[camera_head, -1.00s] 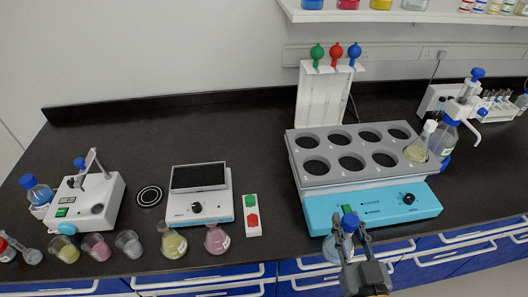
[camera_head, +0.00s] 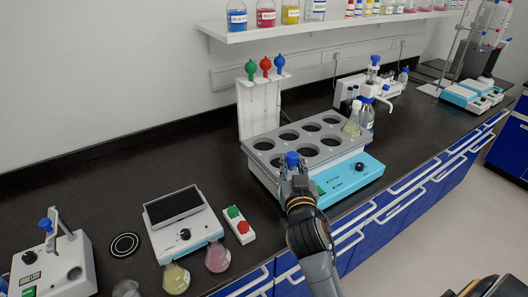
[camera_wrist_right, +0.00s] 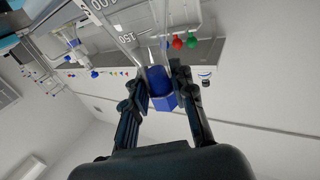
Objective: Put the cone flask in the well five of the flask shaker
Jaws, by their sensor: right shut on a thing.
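The flask shaker (camera_head: 345,184) is a grey rack with two rows of round wells over a turquoise base, on the black counter. Its well numbers are too small to read. My right gripper (camera_head: 296,184) is shut on the neck area of a clear flask with a blue cap (camera_head: 291,158), at the rack's front left. In the right wrist view the blue cap (camera_wrist_right: 160,84) lies between the fingers, and graduated glass widens beyond it. The flask's body is mostly hidden in the head view. My left gripper is not in view.
A stand with coloured bulbs (camera_head: 258,105) rises behind the rack. A dispenser bottle (camera_head: 367,120) stands close to its right end. A button box (camera_head: 239,225), a hotplate (camera_head: 187,222) and a pink flask (camera_head: 217,257) sit to the left. The counter behind the hotplate is clear.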

